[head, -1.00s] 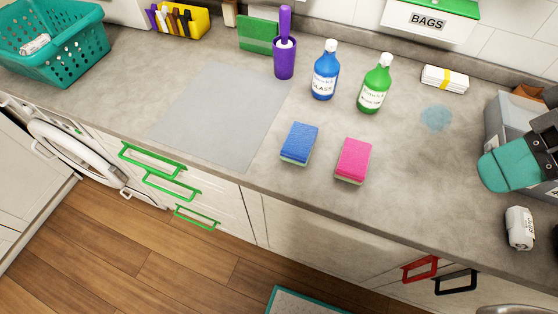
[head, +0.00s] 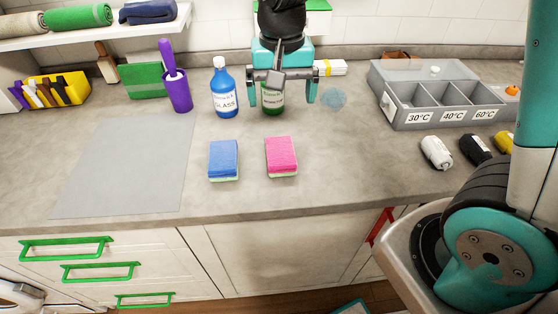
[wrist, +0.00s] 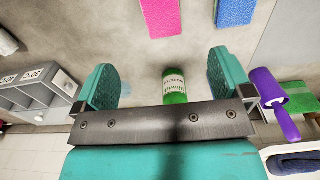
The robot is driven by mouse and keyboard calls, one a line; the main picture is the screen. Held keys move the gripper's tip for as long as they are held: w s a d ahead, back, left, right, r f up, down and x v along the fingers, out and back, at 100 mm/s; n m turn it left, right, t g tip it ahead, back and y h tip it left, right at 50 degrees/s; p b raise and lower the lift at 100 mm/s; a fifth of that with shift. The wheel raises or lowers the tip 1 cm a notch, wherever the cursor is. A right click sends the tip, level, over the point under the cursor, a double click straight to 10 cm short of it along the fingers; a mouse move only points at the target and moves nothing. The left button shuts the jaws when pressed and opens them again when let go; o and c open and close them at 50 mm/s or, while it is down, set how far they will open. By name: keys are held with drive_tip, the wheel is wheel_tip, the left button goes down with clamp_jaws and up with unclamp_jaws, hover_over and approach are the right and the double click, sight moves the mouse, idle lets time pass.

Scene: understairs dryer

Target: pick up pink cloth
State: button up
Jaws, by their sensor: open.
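The pink thing on the counter is a sponge-like block (head: 281,155) with a pale green underside, lying flat; no separate pink cloth shows. It also shows at the top of the wrist view (wrist: 160,16). A matching blue block (head: 223,158) lies to its left, with a gap between. My gripper (head: 281,98) is open and empty, pointing down over the counter behind the pink block, near the green bottle (head: 271,101). In the wrist view the green bottle (wrist: 174,84) appears between the two teal fingers; whether they touch it I cannot tell.
A blue bottle (head: 225,95) and a purple brush holder (head: 179,95) stand left of the gripper. A grey mat (head: 125,165) lies at left.

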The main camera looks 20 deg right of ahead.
approach(280, 150)
drive_tip(key=f, duration=0.5)
drive_tip(key=shift+s+p, duration=0.35)
drive_tip(key=shift+p, duration=0.05)
drive_tip(key=shift+w+f+p, duration=0.2)
drive_tip(key=shift+f+p, duration=0.15)
drive_tip(key=shift+f, duration=1.05)
drive_tip(key=shift+w+f+p, duration=0.15)
drive_tip(key=shift+f+p, duration=0.15)
drive_tip(key=shift+f, duration=1.05)
drive_tip(key=shift+c, duration=0.5)
drive_tip(key=c, duration=0.9)
